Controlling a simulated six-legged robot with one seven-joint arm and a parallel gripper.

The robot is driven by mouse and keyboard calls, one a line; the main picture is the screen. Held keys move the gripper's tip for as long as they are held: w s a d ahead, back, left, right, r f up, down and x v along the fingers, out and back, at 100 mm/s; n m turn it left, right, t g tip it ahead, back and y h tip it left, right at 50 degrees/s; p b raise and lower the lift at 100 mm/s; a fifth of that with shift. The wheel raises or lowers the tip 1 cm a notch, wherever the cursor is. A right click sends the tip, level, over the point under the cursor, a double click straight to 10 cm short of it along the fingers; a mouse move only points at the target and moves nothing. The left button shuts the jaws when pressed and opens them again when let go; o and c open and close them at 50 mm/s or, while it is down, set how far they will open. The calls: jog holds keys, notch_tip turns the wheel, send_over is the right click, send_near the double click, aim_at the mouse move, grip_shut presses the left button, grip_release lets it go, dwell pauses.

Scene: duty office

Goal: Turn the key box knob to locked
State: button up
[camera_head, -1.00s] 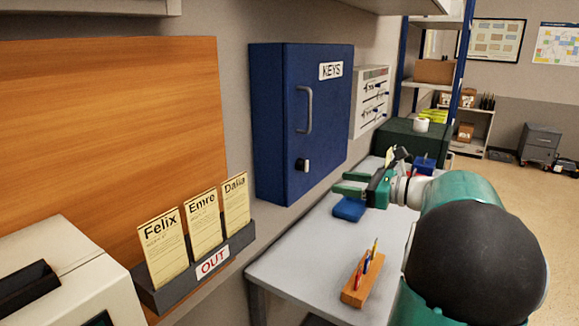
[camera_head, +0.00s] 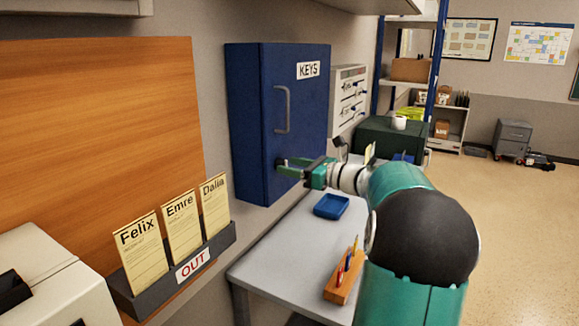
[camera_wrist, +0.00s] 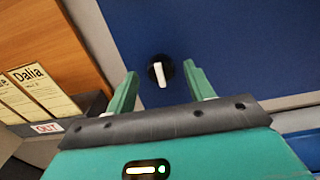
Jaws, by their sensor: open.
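The blue key box (camera_head: 262,85) hangs on the wall, its door shut, with a KEYS label and a grey handle (camera_head: 284,110). In the wrist view its round black knob (camera_wrist: 160,70) has a white bar that stands nearly upright, tilted slightly. My gripper (camera_head: 282,166) is at the lower part of the box door and hides most of the knob in the head view. In the wrist view the open fingers (camera_wrist: 158,84) lie on either side of the knob, which shows between and just beyond the tips. I cannot tell if they touch it.
A desk (camera_head: 285,255) below the box holds a blue tray (camera_head: 331,206) and a wooden pen holder (camera_head: 344,280). A card rack (camera_head: 177,272) marked OUT is at the left. A white panel (camera_head: 347,100) is right of the box.

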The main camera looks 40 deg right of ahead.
jog(key=shift+w+a, duration=0.25)
jog(key=shift+w, duration=0.3)
jog(key=c, duration=1)
